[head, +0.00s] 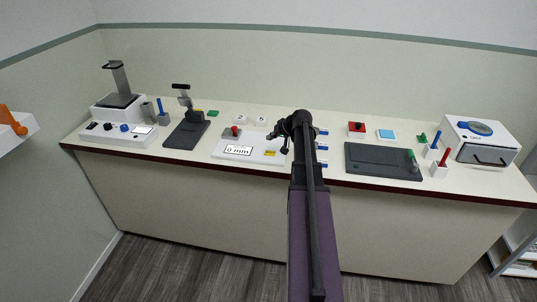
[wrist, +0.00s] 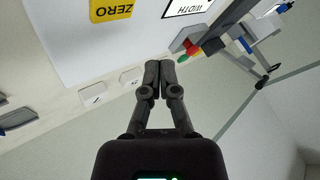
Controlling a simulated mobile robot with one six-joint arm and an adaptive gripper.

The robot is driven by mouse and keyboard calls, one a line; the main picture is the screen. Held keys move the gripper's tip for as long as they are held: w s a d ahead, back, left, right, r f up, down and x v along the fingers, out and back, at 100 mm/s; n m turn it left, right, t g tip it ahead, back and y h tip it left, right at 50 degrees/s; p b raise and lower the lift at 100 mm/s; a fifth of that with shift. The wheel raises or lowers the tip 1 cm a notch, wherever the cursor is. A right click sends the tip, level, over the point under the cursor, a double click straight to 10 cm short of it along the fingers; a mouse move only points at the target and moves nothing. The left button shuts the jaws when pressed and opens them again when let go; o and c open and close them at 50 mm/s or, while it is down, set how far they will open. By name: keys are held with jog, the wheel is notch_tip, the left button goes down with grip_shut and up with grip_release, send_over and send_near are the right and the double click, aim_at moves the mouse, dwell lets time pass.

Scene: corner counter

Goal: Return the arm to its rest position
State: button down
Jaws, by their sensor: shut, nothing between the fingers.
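My arm reaches forward from the bottom of the head view over the middle of the counter (head: 345,119). My gripper (head: 278,141) is at its far end, above the right part of the white measuring panel (head: 218,153). In the wrist view my gripper (wrist: 159,66) is shut, its fingertips together with nothing between them. The white panel also shows in the wrist view (wrist: 75,40), with its yellow ZERO label (wrist: 110,10). My arm hides part of the counter behind it.
At right are a dark tray (head: 375,161), a red button box (head: 356,129), holders with blue and red handles (head: 439,170), and a white box (head: 481,140). An orange lever (head: 12,120) is on the left wall.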

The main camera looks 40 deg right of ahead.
dwell(0.3)
jog(key=shift+a, duration=0.1)
jog(key=shift+a, duration=0.35)
jog(key=s+a+f+n+g, duration=0.2)
jog(key=a+g, duration=0.1)
jog(key=a, duration=1)
jog(key=s+a+f+n+g, duration=0.1)
jog(key=a+f+g, duration=0.1)
jog(key=a, duration=1)
jog(key=s+a+n+g+h, duration=0.1)
jog(key=s+a+g, duration=0.1)
jog(key=s+a, duration=0.4)
jog(key=s+a+f+n+g+h, duration=0.1)
jog(key=s+a, duration=0.6)
jog(key=a, duration=0.5)
jog(key=shift+s+a+f+n+g+h, duration=0.2)
jog(key=shift+f+n+g+h, duration=0.1)
jog(key=shift+n+g, duration=0.1)
